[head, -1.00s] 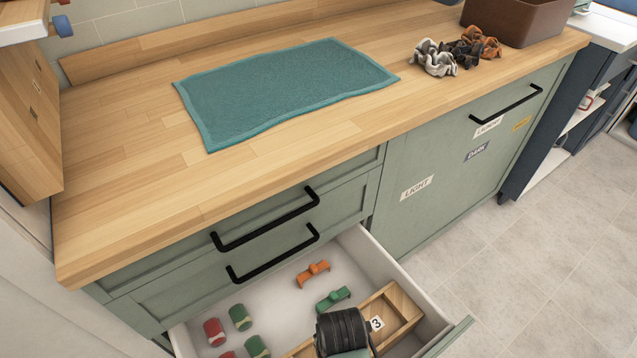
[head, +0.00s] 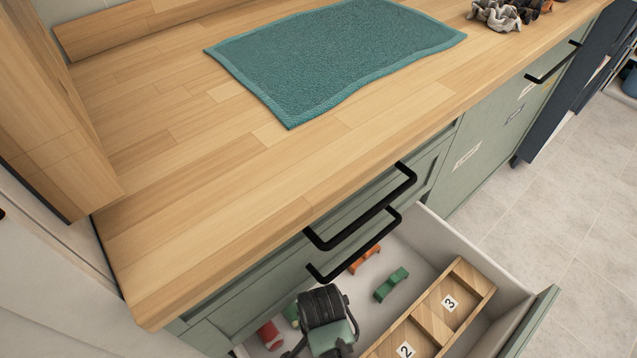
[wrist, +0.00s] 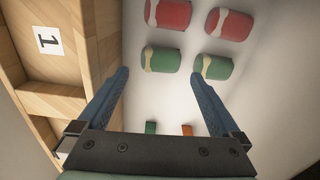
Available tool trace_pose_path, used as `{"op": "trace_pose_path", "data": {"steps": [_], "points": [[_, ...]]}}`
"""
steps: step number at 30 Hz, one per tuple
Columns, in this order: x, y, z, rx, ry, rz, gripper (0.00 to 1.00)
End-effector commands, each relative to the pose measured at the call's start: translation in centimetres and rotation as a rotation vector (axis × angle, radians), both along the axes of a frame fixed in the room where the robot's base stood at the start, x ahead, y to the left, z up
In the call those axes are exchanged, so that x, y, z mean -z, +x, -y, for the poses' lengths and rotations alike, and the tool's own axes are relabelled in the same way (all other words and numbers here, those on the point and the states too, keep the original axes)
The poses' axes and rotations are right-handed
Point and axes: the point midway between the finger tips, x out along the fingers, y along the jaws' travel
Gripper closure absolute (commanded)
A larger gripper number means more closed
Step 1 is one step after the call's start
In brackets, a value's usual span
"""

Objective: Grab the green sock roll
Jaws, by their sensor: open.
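Two green sock rolls with pale bands lie on the drawer floor. In the wrist view, the left green roll (wrist: 160,61) lies just beyond and between my fingertips, and the right green roll (wrist: 216,68) is near my right finger. In the head view one green roll (head: 291,313) shows partly behind my arm. My gripper (wrist: 159,75) is open and empty, pointing down over the drawer. I cannot tell its exact height above the rolls. Its fingers are hidden in the head view.
Two red rolls (wrist: 167,14) lie beyond the green ones. A wooden divider box (head: 478,290) with numbered compartments stands along the drawer's front. A green piece (head: 391,284) and an orange piece (head: 364,260) lie near the back. The counter and drawer handles (head: 362,207) overhang behind.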

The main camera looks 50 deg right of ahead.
Motion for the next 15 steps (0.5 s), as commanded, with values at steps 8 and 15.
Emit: {"op": "trace_pose_path", "data": {"steps": [8,15], "points": [[3.3,0.1,0.0,-0.001,-0.001,0.001,0.0],[5.6,0.2,0.0,-0.001,0.0,0.0,0.0]]}}
